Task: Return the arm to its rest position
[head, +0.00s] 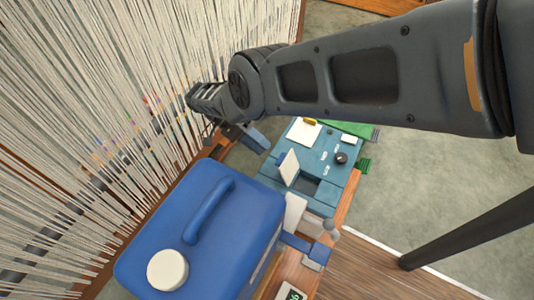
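My arm reaches in from the upper right across the top of the head view and bends at a joint near the hanging strands. My gripper (247,136) is at its far end, close to the strands and above the back of the blue canister. The fingers are small, dark and partly hidden by the wrist, so I cannot tell whether they are open or shut. No held object can be made out.
A curtain of pale strands (95,125) fills the left. A blue canister (225,235) with a white cap (168,269) stands in front. A teal board or case (325,165) with small items lies beyond it on a wooden surface. Grey floor (430,190) is open at right.

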